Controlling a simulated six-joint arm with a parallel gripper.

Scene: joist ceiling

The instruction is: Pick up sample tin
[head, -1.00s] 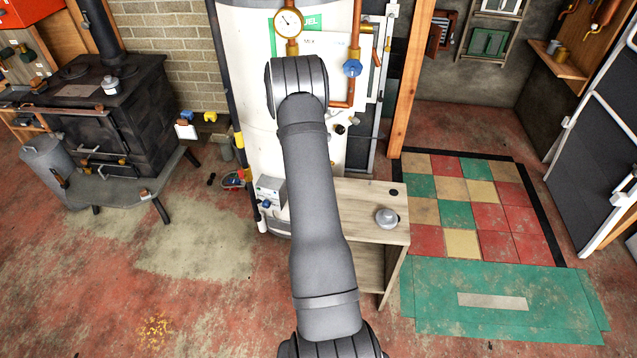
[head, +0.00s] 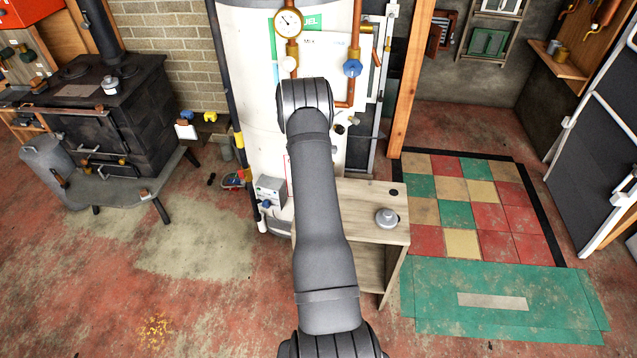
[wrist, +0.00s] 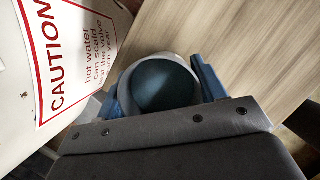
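A round thing with a dark blue-green top and pale rim, perhaps the sample tin (wrist: 165,86), sits between the fingers of my gripper (wrist: 163,88) in the wrist view. One blue finger is on each side of it. I cannot tell whether the fingers press on it or whether it rests on the wood behind. The arm hides the gripper and this thing in the head view. A grey metal round thing with a knob-like top (head: 387,218) stands on the wooden table (head: 375,235), right of the arm; I cannot tell whether it is the tin.
A white tank (head: 262,100) with a gauge and pipes stands behind the arm. A caution label (wrist: 75,55) is close by on the left in the wrist view. A small black disc (head: 393,192) lies on the table. A black stove (head: 125,110) stands far left.

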